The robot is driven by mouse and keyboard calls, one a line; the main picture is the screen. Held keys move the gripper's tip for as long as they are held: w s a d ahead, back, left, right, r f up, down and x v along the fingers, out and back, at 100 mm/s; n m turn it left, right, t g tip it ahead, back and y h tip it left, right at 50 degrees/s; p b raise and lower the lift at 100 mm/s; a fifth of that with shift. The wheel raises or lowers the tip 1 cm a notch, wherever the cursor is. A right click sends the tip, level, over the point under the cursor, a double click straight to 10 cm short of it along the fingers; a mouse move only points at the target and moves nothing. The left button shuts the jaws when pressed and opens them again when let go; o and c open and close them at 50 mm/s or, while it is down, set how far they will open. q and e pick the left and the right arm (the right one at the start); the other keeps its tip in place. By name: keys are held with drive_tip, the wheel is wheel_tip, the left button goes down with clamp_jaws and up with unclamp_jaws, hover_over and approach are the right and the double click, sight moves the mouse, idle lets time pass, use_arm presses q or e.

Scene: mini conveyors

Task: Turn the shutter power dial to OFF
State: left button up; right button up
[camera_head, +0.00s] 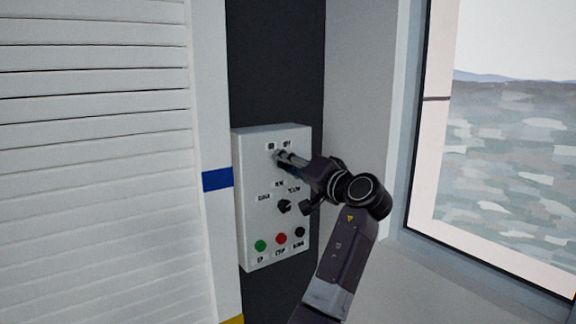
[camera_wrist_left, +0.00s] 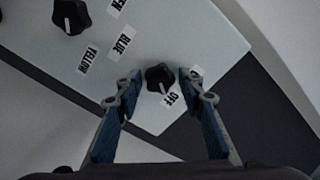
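The shutter power dial (camera_wrist_left: 159,77) is a small black knob at one end of the white control panel (camera_head: 248,166). In the left wrist view an OFF label (camera_wrist_left: 171,99) lies beside it, and another label (camera_wrist_left: 197,71) is partly hidden by a finger. My left gripper (camera_head: 281,157) reaches the top of the panel in the head view. In the left wrist view its two blue-grey fingers (camera_wrist_left: 157,80) stand apart on either side of the dial, with small gaps visible. My right gripper is not in view.
A second black dial (camera_head: 284,206) with colour labels sits at mid-panel. Green (camera_head: 260,245), red (camera_head: 281,239) and black (camera_head: 299,232) buttons line the bottom. A white slatted shutter (camera_head: 95,150) stands at left, and a window (camera_head: 510,130) at right.

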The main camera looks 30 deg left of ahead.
use_arm(q)
drive_tip(key=shift+o, duration=0.2)
drive_tip(key=v, duration=1.2)
drive_tip(key=shift+f, duration=0.15)
